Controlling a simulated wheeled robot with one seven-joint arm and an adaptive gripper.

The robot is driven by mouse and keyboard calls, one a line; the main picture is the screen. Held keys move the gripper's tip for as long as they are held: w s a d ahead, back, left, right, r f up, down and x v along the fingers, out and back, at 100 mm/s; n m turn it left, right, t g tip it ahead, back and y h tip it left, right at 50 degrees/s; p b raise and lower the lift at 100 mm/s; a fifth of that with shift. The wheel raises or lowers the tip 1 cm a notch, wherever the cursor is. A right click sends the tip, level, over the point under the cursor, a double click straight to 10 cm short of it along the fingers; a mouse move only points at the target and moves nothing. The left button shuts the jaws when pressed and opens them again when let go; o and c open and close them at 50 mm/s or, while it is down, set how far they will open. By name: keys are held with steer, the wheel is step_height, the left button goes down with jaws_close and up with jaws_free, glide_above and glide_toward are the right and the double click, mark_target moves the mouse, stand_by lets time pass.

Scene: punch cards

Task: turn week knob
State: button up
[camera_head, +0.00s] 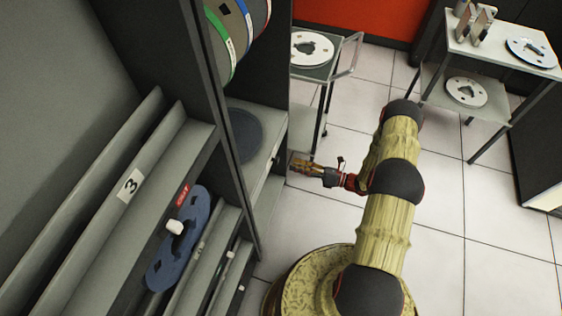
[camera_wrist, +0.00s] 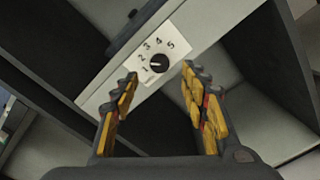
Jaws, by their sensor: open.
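The week knob (camera_wrist: 159,63) is a small round black knob on a white plate (camera_wrist: 172,33) marked with the numbers 1 to 5. The plate sits on the grey front edge of a shelf in the wrist view. My gripper (camera_wrist: 158,80) is open and empty, with one finger on each side of the knob's lower area. The fingers look apart from the knob; the exact distance to it is hard to tell. In the head view, my gripper (camera_head: 300,165) is at the shelf's front edge, and the knob is not clearly seen there.
The shelf unit (camera_head: 262,165) has a dark disc (camera_head: 243,135) on it. A blue reel (camera_head: 180,245) hangs at the lower left. A cart (camera_head: 322,70) and a side table (camera_head: 490,50) carry more reels.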

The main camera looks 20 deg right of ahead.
mark_target(278, 161)
steer(key=b+x, duration=0.1)
steer(key=x, duration=0.6)
steer(key=shift+w+a, duration=0.1)
steer(key=shift+a, duration=0.1)
steer(key=shift+c, duration=0.2)
steer(key=c, duration=1.1)
